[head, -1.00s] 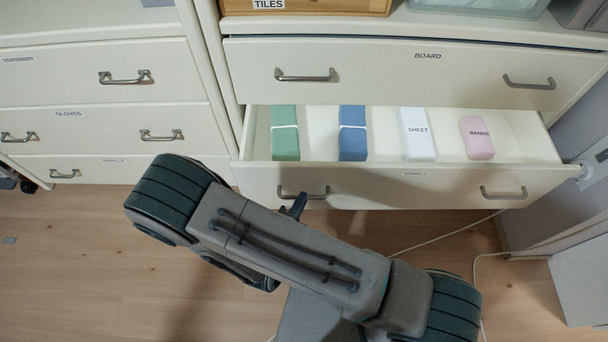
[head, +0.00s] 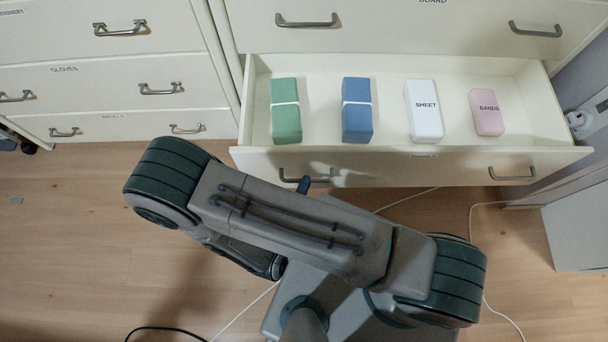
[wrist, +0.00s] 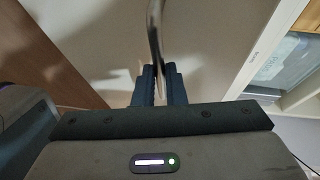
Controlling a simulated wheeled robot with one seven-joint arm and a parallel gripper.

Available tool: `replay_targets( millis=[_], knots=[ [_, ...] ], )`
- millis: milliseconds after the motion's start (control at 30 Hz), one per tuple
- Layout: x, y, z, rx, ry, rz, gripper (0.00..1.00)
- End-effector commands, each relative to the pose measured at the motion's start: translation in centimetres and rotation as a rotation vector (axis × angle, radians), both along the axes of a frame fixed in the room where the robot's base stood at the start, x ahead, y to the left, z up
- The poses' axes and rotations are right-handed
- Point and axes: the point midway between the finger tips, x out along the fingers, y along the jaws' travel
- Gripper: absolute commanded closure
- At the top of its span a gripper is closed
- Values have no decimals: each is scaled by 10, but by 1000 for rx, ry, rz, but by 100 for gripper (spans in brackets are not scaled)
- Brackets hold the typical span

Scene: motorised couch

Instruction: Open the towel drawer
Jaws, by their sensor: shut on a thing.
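The towel drawer (head: 410,171) is the low white drawer in the head view, and it stands well out from its cabinet. My gripper (head: 304,184) is at the left handle (head: 322,176) of the drawer front. In the wrist view its dark fingers (wrist: 160,82) are shut around the curved metal handle (wrist: 154,30). My arm hides most of the gripper in the head view.
A closed drawer with a handle (head: 307,20) is above. Another closed set of drawers (head: 110,93) stands at left. A white box-like unit (head: 575,235) and a wall socket (head: 578,119) are at right. Thin cables (head: 480,270) lie on the wooden floor.

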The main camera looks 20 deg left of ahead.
Motion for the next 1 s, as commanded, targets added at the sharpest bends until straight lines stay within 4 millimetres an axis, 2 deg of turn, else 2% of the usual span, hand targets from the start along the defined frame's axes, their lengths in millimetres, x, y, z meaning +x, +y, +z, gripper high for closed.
replay_targets(
  millis=[33, 67, 100, 133, 433, 567, 1000],
  knots=[
    [0, 1, 0, 2, 0, 4, 100],
    [0, 1, 0, 2, 0, 4, 84],
    [0, 1, 0, 2, 0, 4, 73],
    [0, 1, 0, 2, 0, 4, 68],
    [-1, 1, 0, 0, 0, 2, 68],
    [-12, 1, 3, 2, 1, 5, 68],
    [-105, 0, 20, 2, 2, 6, 68]
  ],
)
